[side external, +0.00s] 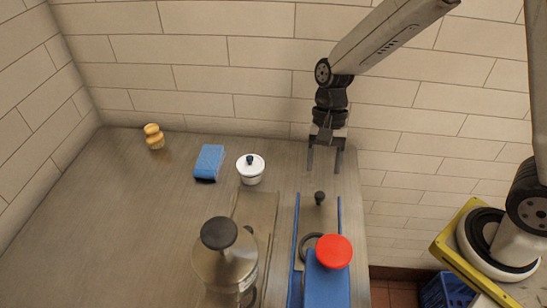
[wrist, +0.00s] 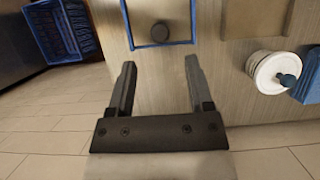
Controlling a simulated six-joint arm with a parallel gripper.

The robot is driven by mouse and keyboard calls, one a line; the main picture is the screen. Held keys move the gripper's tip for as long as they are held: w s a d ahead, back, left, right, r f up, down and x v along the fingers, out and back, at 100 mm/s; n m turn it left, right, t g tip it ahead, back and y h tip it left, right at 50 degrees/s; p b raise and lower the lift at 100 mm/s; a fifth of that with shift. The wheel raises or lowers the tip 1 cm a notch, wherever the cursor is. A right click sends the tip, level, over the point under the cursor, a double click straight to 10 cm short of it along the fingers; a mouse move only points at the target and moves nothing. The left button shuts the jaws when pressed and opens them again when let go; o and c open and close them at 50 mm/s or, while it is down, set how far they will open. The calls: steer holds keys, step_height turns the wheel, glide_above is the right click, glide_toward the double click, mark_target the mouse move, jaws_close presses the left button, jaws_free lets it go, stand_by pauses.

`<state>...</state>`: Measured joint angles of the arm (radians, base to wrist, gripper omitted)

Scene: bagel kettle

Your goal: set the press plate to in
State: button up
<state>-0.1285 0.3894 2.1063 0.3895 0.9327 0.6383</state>
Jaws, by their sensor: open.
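The press plate (side external: 318,218) is a flat metallic plate with a dark knob (side external: 319,197) near its far end. It lies between two blue rails (side external: 296,235), in front of a blue housing (side external: 322,285) with a red top (side external: 334,251). In the wrist view the knob (wrist: 159,32) stands inside a blue-edged frame, just beyond my fingertips. My gripper (side external: 324,168) is open and empty, pointing down above the far end of the plate. It also shows open in the wrist view (wrist: 159,64). The housing hides part of the plate.
A metal kettle (side external: 222,268) with a dark knob stands left of the rails. A white lidded pot (side external: 251,173), a blue sponge (side external: 209,161) and a tan brush (side external: 154,138) sit farther back. A blue crate (side external: 440,292) is on the floor. The left counter is clear.

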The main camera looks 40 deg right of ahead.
mark_target(320, 194)
steer(key=shift+f, duration=0.1)
steer(key=shift+x, duration=3.8)
jaws_close()
